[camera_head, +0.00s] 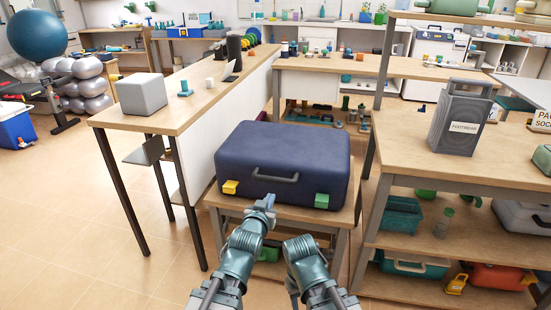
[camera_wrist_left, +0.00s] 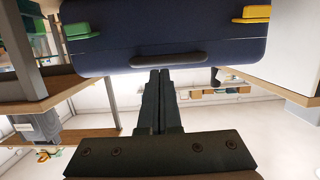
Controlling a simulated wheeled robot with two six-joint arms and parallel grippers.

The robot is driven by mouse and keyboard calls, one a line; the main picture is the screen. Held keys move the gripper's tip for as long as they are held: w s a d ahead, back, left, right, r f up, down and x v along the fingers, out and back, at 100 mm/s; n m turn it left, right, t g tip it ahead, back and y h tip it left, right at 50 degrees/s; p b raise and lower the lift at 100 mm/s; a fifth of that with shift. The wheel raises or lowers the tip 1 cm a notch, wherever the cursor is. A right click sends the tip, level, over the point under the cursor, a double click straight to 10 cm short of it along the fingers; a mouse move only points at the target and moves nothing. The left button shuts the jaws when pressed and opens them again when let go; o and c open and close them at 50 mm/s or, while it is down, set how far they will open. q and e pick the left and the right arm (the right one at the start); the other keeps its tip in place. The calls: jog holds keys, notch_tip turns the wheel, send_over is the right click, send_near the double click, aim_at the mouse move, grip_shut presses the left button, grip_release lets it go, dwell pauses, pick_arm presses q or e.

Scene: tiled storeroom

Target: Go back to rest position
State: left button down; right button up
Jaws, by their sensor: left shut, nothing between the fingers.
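My left gripper (camera_head: 266,201) is shut and empty, close in front of a dark blue suitcase (camera_head: 283,152). The suitcase lies flat on a low wooden stand (camera_head: 285,213), with its grey handle (camera_head: 275,176) facing me. It has a yellow latch (camera_head: 230,187) and a green latch (camera_head: 321,201). In the left wrist view, the shut fingers (camera_wrist_left: 159,75) point at the suitcase (camera_wrist_left: 190,30) near its handle (camera_wrist_left: 168,61). I cannot tell whether they touch it. My right arm shows beside the left one at the bottom of the head view, but its fingers are not visible.
A long table (camera_head: 188,95) with a grey box (camera_head: 141,93) stands to the left. The tiled floor at lower left is clear.

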pick_arm(q)
jog(key=s+f+m+g+y, duration=0.1)
jog(key=s+f+g+y, duration=0.1)
jog(key=s+f+g, duration=0.9)
jog(key=s+a+f+g+y+p, duration=0.1)
jog(key=s+f+g, duration=0.1)
jog(key=s, duration=0.4)
jog(key=s+a+f+g+y, duration=0.1)
jog(key=s+f+g, duration=0.2)
jog(key=s, duration=0.3)
notch_tip(320, 180, up, 37)
jog(key=p, duration=3.7)
jog(key=shift+d+r+m+t, duration=0.15)
jog(key=shift+m+t, duration=0.15)
